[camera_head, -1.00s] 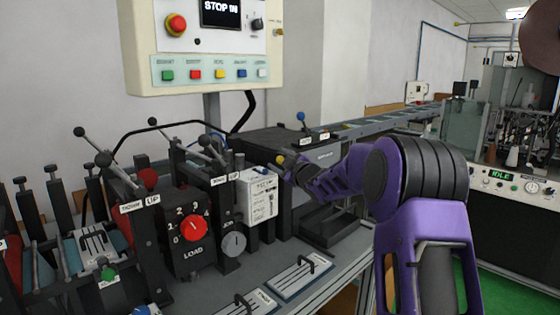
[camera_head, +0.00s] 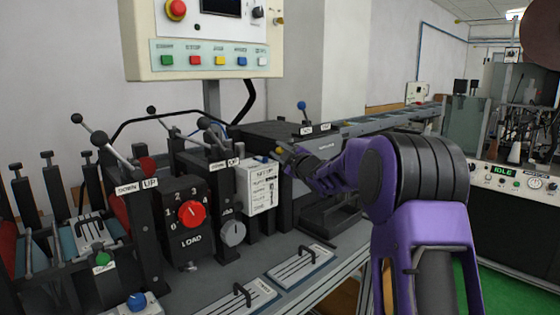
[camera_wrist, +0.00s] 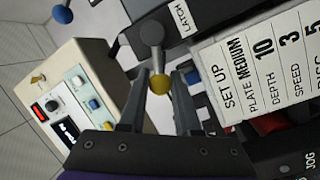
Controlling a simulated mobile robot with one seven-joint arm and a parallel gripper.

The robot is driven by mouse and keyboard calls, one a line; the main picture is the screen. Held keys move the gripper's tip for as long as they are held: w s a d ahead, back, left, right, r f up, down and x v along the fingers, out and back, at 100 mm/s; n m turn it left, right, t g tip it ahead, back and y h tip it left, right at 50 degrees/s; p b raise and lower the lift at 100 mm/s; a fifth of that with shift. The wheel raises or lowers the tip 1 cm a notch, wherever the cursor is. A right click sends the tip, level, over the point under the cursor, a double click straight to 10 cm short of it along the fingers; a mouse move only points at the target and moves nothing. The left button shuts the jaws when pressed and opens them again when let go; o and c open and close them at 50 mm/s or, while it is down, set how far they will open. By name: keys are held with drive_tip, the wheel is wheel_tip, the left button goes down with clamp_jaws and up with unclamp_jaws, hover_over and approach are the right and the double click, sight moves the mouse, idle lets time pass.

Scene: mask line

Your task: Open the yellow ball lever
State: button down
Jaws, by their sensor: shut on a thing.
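The yellow ball lever shows in the wrist view as a yellow ball (camera_wrist: 160,84) on the end of a short grey rod, beside a LATCH label. In the head view the small yellow ball (camera_head: 279,150) is at the left end of my gripper (camera_head: 290,156), by the dark machine housing. In the wrist view my gripper (camera_wrist: 163,88) has one finger on each side of the ball and is shut on it. In the head view, my gripper and purple arm hide part of the area around the lever.
A white SET UP card (camera_head: 262,187) stands close beside the lever. A black LOAD box with a red dial (camera_head: 191,213) and several ball-ended levers are to the left. A button panel (camera_head: 205,50) hangs above. Handled plates (camera_head: 300,264) lie on the bench in front.

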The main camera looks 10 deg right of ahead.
drive_tip(key=shift+a+f+n+b, duration=0.1)
drive_tip(key=shift+f+n+b, duration=0.25)
drive_tip(key=shift+f+n, duration=0.25)
drive_tip(key=shift+r+n, duration=0.15)
drive_tip(key=shift+n, duration=0.15)
drive_tip(key=shift+s+n+t+p, duration=0.1)
drive_tip(key=shift+n+t+p, duration=0.2)
drive_tip(key=shift+n, duration=0.1)
drive_tip(key=c, duration=0.6)
unclamp_jaws()
drive_tip(key=v, duration=1.7)
drive_tip(key=shift+s+d, duration=0.15)
drive_tip(key=shift+d, duration=0.1)
